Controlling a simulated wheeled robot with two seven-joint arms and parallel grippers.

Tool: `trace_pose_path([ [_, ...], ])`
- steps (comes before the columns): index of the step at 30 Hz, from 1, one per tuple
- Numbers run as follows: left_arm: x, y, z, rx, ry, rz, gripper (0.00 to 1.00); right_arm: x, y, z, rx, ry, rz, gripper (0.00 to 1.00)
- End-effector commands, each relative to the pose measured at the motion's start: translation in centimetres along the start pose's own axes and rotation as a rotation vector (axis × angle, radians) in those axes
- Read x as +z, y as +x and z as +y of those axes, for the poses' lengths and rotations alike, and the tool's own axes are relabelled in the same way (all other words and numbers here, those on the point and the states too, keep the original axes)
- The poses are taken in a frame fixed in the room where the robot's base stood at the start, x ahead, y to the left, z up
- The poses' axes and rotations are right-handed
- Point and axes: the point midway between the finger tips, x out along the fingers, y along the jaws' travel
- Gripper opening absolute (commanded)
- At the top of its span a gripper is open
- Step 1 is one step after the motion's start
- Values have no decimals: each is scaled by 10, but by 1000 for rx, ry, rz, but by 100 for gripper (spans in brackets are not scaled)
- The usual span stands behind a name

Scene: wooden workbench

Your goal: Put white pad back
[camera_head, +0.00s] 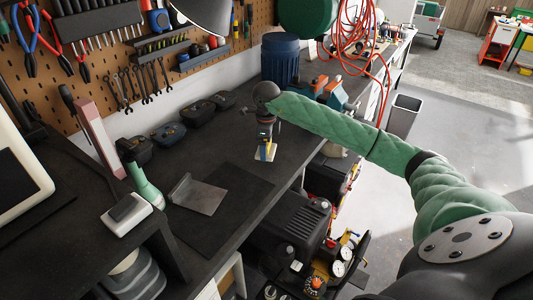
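A small white block with a dark grey top (126,214), which may be the white pad, lies on the raised dark ledge at the lower left. My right gripper (265,150) reaches down over the bench from the green-sleeved arm, far from that block. A small white, yellow and blue patch shows at its fingertips; I cannot tell whether it is a held thing or part of the gripper. Its finger opening is too small to make out. My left gripper is not in view.
A grey metal plate (198,196) lies on a dark mat (240,184) on the bench. A green tapered object (145,186) stands beside the white block. Several black cases (169,135) line the wall. A blue motor-like cylinder (280,60) stands behind my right gripper.

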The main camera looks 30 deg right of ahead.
Motion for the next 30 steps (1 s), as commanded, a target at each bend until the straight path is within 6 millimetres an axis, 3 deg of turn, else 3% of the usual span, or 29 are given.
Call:
trace_pose_path([
  [8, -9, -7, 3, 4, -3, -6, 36, 0, 34, 0, 1, 1, 0, 60],
  [13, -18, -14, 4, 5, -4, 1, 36, 0, 36, 0, -1, 0, 0, 60],
  [23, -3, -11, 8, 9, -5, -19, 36, 0, 39, 0, -1, 0, 0, 60],
  [24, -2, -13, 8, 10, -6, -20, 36, -1, 38, 0, 0, 0, 0, 85],
  [26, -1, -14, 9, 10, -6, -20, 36, -1, 38, 0, 0, 0, 0, 97],
  [30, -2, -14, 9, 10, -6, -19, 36, 0, 38, 0, 0, 0, 0, 100],
])
